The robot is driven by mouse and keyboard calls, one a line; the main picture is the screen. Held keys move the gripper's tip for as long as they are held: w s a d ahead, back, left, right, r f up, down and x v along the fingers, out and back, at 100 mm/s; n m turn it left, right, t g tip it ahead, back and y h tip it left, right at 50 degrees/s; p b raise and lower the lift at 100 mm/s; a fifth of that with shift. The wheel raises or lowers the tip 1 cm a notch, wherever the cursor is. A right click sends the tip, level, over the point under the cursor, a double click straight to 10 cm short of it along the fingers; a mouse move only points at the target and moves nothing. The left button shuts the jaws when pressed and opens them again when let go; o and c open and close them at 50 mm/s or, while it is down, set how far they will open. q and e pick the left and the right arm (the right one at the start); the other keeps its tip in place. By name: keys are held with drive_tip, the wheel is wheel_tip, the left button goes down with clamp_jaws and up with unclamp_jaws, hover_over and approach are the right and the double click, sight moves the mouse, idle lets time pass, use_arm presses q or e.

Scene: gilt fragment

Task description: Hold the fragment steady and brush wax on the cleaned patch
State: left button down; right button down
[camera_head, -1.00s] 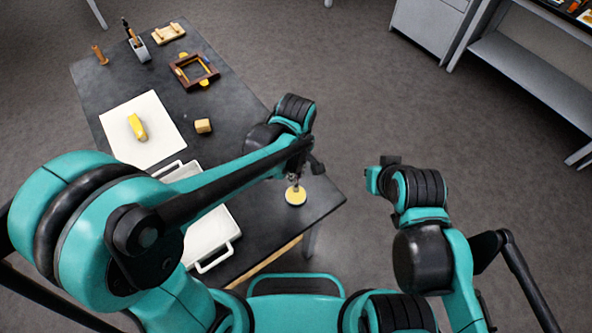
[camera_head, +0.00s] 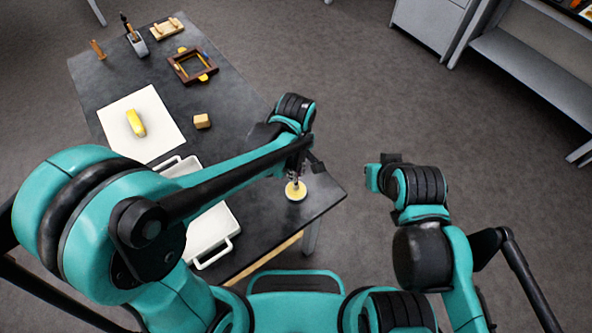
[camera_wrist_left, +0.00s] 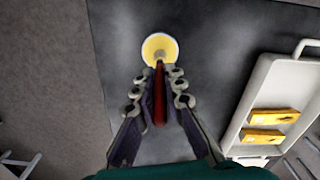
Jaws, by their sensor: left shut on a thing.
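A yellow elongated piece, which looks like the gilt fragment (camera_head: 136,123), lies on a white sheet (camera_head: 160,145) on the dark table. My left gripper (camera_head: 298,170) is near the table's right corner, well away from it. In the left wrist view my left gripper (camera_wrist_left: 160,88) is shut on a slim red-handled tool, seemingly the brush (camera_wrist_left: 159,105). The brush's tip is over or in a round dish of yellow wax (camera_wrist_left: 159,48); contact cannot be told. The dish also shows in the head view (camera_head: 296,191). My right wrist is off the table at right; its fingers cannot be made out.
A white handled tray (camera_head: 218,242) stands at the table's near edge, partly behind my left arm; in the wrist view it holds yellow boxes (camera_wrist_left: 275,116). A small block (camera_head: 202,121), a dark frame (camera_head: 184,76), a tool holder (camera_head: 138,46) and a wooden rest (camera_head: 168,29) stand farther back.

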use_arm(q)
drive_tip(key=shift+f+b, duration=0.45)
drive_tip(key=shift+f, duration=0.1)
idle(1.2)
wheel_tip(320, 180, up, 7)
drive_tip(key=p, duration=0.5)
drive_tip(key=shift+r+p, duration=0.1)
drive_tip(key=shift+p, duration=0.2)
idle(0.7)
drive_tip(key=shift+w+a+f, duration=0.15)
drive_tip(key=shift+f, duration=0.05)
drive_tip(key=w+a+f+m+b, duration=0.2)
drive_tip(key=w+a+m+b, duration=0.2)
drive_tip(key=a, duration=0.4)
drive_tip(key=w+a+f+m+b, duration=0.3)
drive_tip(key=a+m+b, duration=0.3)
drive_tip(key=a, duration=0.3)
drive_tip(key=shift+w+a+f, duration=0.25)
drive_tip(key=shift+w+a, duration=0.05)
drive_tip(key=shift+w, duration=0.45)
